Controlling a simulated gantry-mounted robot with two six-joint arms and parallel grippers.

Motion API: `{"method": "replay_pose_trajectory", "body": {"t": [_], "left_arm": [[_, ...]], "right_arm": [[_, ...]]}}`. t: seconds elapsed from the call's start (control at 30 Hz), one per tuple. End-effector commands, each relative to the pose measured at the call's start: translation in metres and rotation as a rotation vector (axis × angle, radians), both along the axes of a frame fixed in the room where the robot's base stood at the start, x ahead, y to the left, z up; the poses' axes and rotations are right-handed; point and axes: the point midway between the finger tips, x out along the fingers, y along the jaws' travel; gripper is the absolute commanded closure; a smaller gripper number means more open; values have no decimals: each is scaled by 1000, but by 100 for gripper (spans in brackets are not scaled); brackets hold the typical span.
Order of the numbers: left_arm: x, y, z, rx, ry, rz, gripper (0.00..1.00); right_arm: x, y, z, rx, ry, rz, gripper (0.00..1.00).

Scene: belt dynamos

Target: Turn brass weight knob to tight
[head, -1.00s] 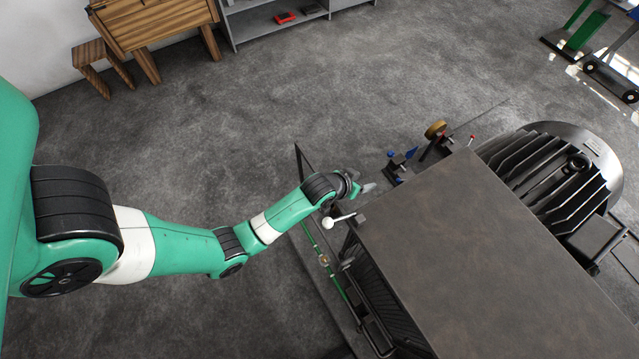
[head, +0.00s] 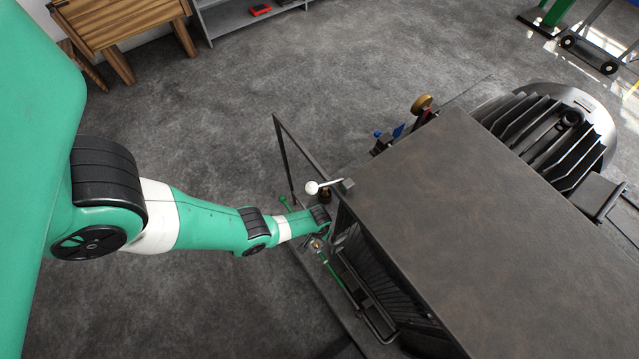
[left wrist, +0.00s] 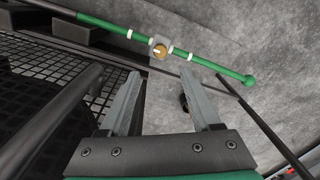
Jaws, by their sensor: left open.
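The brass knob (left wrist: 160,52) sits on a small grey block (left wrist: 158,41) on a green rod (left wrist: 210,64) with white bands. A pale line crosses the knob's face. In the head view, the knob (head: 317,245) shows small beside the machine's left side, and the green rod (head: 333,270) runs past it. My left gripper (left wrist: 165,95) is open and empty. Its two fingers point toward the rod, with the knob ahead of the gap between them and apart from both. In the head view the left fingers are hard to make out beside the machine. My right gripper is not in view.
A white-ball lever (head: 312,188) stands near the machine's dark flat top (head: 480,220). A black bar frame (head: 290,160) rises beside it. The left wrist view shows dark mesh (left wrist: 40,75) and a bar at left, and a slanted bar (left wrist: 262,120) at right.

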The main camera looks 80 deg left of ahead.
Motion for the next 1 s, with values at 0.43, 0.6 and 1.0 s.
{"method": "replay_pose_trajectory", "body": {"t": [0.43, 0.6, 1.0], "left_arm": [[-2, 2, -95, -1, -1, -2, 36], [-2, 3, -112, 0, -3, -2, 36], [-2, 3, -112, -1, -2, -2, 47]], "right_arm": [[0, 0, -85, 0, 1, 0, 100], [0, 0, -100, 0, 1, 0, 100], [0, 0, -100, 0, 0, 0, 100]]}}
